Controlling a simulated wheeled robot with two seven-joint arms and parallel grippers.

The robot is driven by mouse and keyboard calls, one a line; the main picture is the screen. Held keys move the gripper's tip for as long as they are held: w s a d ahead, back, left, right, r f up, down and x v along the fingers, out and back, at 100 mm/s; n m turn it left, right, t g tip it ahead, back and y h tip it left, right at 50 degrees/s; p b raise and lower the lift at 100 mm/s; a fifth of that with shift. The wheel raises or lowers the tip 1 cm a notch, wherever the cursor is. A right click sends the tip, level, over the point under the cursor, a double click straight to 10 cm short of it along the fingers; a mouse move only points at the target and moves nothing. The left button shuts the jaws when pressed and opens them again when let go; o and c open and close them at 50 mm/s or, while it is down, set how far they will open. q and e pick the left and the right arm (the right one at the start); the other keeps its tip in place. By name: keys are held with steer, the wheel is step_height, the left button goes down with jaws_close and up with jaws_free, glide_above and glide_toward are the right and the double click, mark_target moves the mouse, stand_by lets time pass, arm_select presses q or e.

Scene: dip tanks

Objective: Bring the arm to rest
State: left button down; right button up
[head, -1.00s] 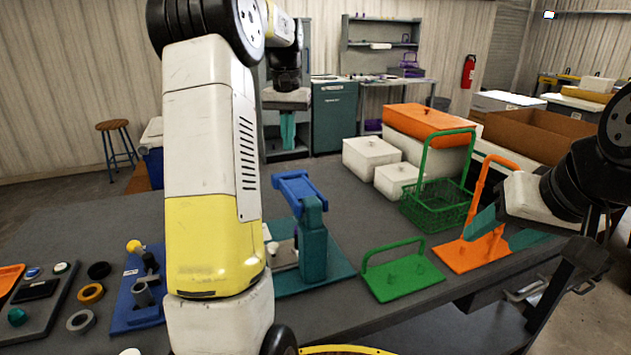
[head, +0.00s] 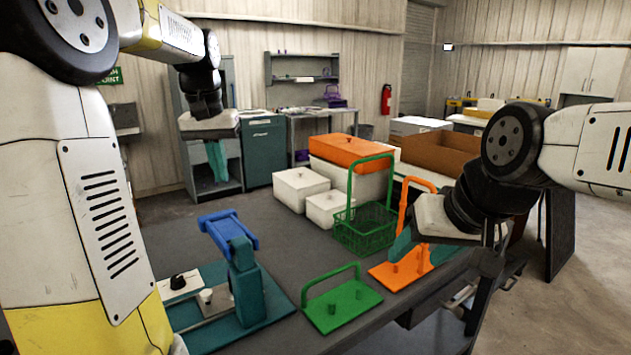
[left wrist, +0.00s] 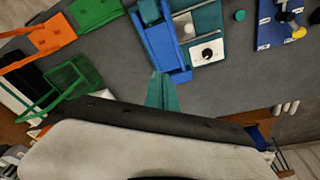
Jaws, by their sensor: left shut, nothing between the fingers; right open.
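My left gripper (head: 217,160) hangs fingers down in the upper left of the head view, high above the far part of the bench. Its teal fingers are shut together with nothing between them. The fingers also show in the left wrist view (left wrist: 162,92), above the bare bench, near the blue lever of the press. My right gripper (head: 412,246) is at the right of the head view, its teal fingers apart, in front of the orange stand (head: 400,268). Part of that stand is hidden behind it.
The teal press (head: 246,285) with a blue lever stands at the bench's front. A green stand (head: 341,306), a green wire basket (head: 365,230), white lidded boxes (head: 300,187) and an orange-lidded box (head: 332,150) stand to its right. The bench (head: 285,240) between is bare.

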arm_select(q)
steer(key=s+d+f+t, duration=0.1)
steer(key=s+d+f, duration=0.1)
steer(key=s, duration=0.4)
steer(key=s+d+f+t+h, duration=0.1)
steer(key=s+d+f+t, duration=0.1)
steer(key=s+d, duration=0.2)
steer(key=s+d+f+m+t, duration=0.1)
steer(key=s+d+f, duration=0.1)
steer(key=s, duration=0.8)
steer(key=shift+s+d+h, duration=0.2)
steer(key=shift+d+h, duration=0.2)
steer(key=shift+d, duration=0.45)
steer(key=shift+a, duration=0.1)
